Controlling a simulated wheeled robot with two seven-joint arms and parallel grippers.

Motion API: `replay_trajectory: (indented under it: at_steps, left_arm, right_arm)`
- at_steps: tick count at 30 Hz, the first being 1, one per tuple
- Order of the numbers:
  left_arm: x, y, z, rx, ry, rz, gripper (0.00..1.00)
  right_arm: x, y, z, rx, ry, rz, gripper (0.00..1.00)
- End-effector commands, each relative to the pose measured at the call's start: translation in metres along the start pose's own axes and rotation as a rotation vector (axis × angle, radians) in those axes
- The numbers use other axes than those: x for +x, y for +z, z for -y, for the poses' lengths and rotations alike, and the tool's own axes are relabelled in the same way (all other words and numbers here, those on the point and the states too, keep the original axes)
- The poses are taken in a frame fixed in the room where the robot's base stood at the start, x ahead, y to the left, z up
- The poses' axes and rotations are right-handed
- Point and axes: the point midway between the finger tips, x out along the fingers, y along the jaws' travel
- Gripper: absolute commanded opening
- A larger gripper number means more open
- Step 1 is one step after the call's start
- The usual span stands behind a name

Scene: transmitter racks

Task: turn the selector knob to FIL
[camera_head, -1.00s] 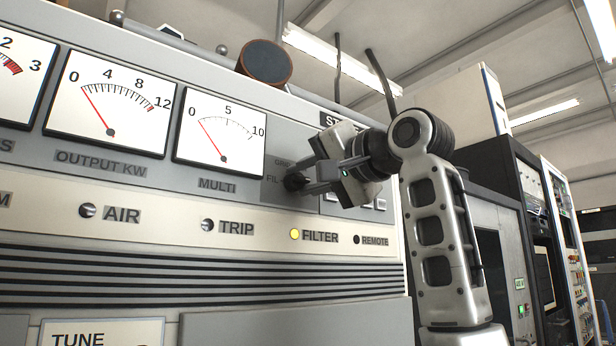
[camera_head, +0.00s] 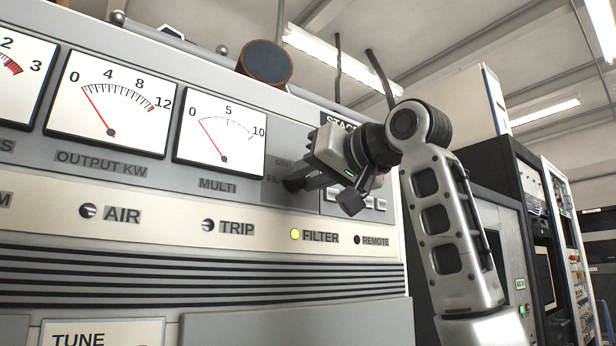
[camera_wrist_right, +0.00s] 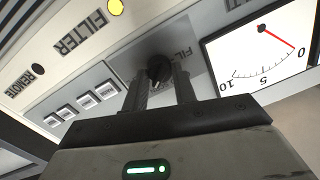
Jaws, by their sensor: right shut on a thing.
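The selector knob (camera_wrist_right: 158,70) is a small black knob on a grey plate, right of the MULTI meter (camera_head: 219,130). In the head view it is mostly hidden by my right gripper (camera_head: 292,184). The FIL label (camera_head: 273,180) shows just left of the knob, with a partly hidden label above it. In the right wrist view, my right gripper's two fingers (camera_wrist_right: 160,84) stand on either side of the knob and are shut on it. That view appears rotated, with the labels upside down. The knob's pointer direction cannot be made out. My left gripper is not in view.
Square push buttons (camera_wrist_right: 86,103) sit beside the knob plate. The yellow FILTER lamp (camera_head: 295,234) is lit below the knob, and the REMOTE lamp (camera_head: 357,240) is dark. Dark racks (camera_head: 530,220) stand to the right. The panel front around the knob is flat.

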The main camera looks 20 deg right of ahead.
Motion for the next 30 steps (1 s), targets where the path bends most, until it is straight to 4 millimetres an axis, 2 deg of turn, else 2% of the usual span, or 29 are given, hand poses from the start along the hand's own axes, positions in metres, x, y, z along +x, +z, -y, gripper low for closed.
replay_trajectory:
  at_steps: [30]
  left_arm:
    - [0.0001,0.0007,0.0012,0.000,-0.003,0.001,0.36]
  right_arm:
    - [0.0003,0.0007,0.0023,-0.962,0.063,0.054,0.04]
